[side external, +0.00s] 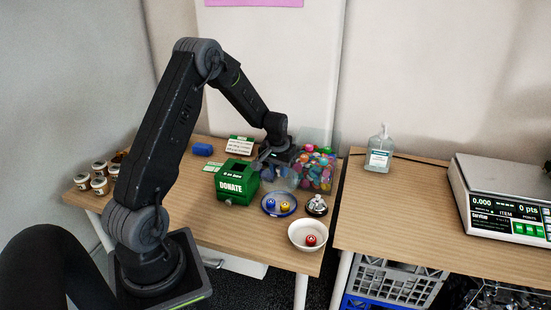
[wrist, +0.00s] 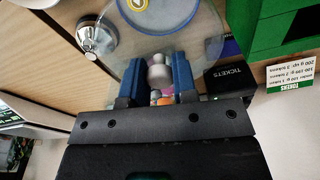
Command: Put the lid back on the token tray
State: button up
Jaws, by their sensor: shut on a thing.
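My gripper (side external: 272,165) is shut on the knob (wrist: 159,72) of a clear round lid (wrist: 205,40), between its two blue fingers in the wrist view. In the side view the lid (side external: 284,181) shows faintly below my gripper, held above the table. The token tray (side external: 278,215) is a round, blue-rimmed dish on the table, nearer the front than my gripper. It holds a blue token (side external: 270,203) and a yellow token (side external: 285,207). In the wrist view a yellow token (wrist: 140,4) shows at the top edge, partly cut off.
A green donate box (side external: 236,184) stands left of the tray. A clear bin of colourful balls (side external: 318,172) stands behind it. A silver bell (side external: 316,206) and a white bowl (side external: 297,241) with a red token (side external: 311,240) are close on the right. A black tickets box (wrist: 228,82) is near my fingers.

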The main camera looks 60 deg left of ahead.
jog(key=shift+f, duration=4.1)
jog(key=shift+f, duration=0.2)
jog(key=o, duration=1.5)
jog(key=shift+r, duration=3.5)
jog(key=shift+c, duration=0.2)
grip_shut()
